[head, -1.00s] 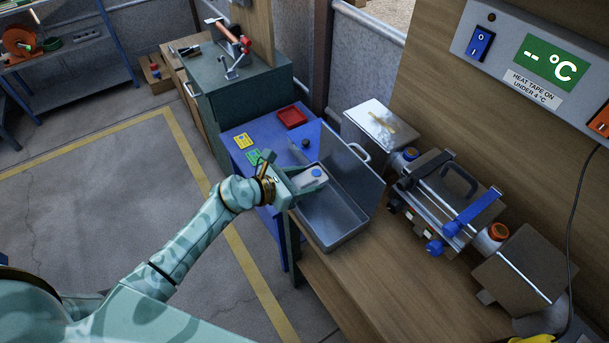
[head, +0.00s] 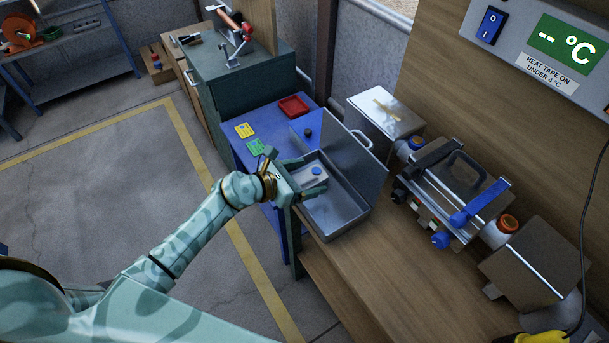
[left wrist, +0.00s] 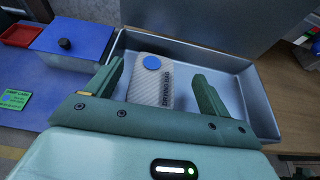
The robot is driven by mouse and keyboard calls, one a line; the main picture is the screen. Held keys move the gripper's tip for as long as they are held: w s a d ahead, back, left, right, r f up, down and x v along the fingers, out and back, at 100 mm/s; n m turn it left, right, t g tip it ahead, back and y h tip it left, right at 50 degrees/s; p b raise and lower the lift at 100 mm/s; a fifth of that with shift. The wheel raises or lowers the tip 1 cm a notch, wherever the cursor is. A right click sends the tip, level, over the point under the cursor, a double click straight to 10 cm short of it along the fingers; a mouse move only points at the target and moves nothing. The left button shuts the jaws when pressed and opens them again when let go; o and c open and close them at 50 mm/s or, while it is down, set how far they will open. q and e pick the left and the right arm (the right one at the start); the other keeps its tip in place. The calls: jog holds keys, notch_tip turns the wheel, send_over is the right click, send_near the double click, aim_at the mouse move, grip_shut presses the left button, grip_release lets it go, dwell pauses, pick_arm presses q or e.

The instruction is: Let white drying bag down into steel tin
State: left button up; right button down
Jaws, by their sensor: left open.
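The steel tin (head: 345,217) stands with its lid up at the left end of the wooden bench. The white drying bag (head: 312,172), with a blue round spot, is inside the tin toward its far left end. In the left wrist view the bag (left wrist: 147,88) lies flat-looking between my fingers, within the tin's walls (left wrist: 252,98). My left gripper (head: 313,178) is open, its fingers on either side of the bag with gaps between; it also shows in the left wrist view (left wrist: 158,72). The bag's near end is partly hidden by the gripper. My right gripper is out of view.
A clear box with a blue lid (left wrist: 85,42) and a red tray (head: 294,106) are on the blue surface beyond the tin. A metal box (head: 385,112) stands behind the tin's lid. Clamped pipe equipment (head: 455,190) is at the right. Bench in front of it is clear.

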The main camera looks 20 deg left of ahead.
pick_arm(q)
jog(key=shift+s+a+r, duration=0.2)
jog(key=shift+s+a, duration=0.1)
jog(key=shift+s, duration=0.05)
jog(key=p+v, duration=0.2)
jog(key=v, duration=1.3)
jog(key=shift+s+a, duration=0.1)
jog(key=shift+a, duration=0.05)
